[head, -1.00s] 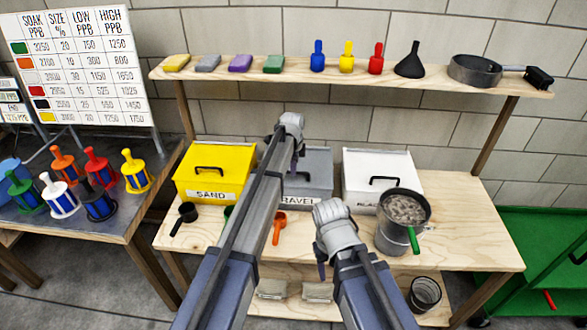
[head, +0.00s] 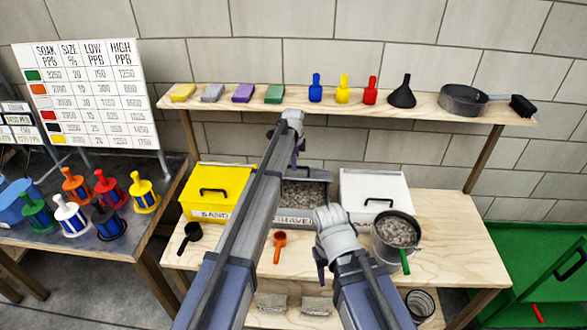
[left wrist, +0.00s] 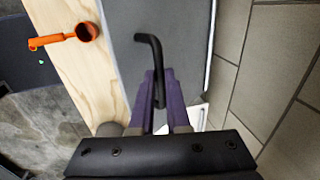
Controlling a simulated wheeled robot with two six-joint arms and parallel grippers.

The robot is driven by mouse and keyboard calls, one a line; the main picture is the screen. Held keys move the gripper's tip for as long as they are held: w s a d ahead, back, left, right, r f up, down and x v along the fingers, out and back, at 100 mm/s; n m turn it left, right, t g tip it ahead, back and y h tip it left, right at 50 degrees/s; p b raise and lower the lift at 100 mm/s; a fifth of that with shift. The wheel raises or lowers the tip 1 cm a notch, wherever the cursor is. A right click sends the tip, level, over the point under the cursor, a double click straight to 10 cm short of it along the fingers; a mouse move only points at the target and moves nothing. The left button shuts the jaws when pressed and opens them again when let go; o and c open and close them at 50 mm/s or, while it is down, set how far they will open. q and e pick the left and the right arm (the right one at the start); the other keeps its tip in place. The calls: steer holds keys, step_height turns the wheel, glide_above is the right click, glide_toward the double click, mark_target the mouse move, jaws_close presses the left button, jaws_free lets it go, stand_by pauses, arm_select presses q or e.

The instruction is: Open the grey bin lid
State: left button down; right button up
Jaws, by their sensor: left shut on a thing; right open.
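The grey bin (head: 293,217), labelled gravel, stands between the yellow and white bins on the bench. Its lid is raised and loose gravel (head: 308,194) shows inside. In the left wrist view the flat grey lid (left wrist: 185,40) fills the middle, with a bent black handle (left wrist: 155,50) on it. My left gripper (left wrist: 159,77) is shut on this handle, its purple fingers on either side. In the head view my left arm hides much of the lid and the bin's left part. My right gripper (head: 321,268) is open and empty, low in front of the bin.
A yellow bin (head: 212,170) and a white bin (head: 360,185) flank the grey one, both closed. A metal pot (head: 380,252) of gravel stands at the right. Black (head: 189,233) and orange (head: 280,240) scoops lie in front. A shelf (head: 215,105) runs above the bins.

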arm_select(q)
steer(key=shift+w+r+p, duration=0.2)
steer(key=shift+w+r, duration=0.1)
steer(key=shift+w, duration=0.35)
steer(key=shift+w+r+p, duration=0.2)
steer(key=shift+w+r, duration=0.05)
steer(key=shift+w, duration=0.35)
arm_select(e)
steer(key=shift+w+r, duration=0.1)
steer(key=shift+r, duration=0.45)
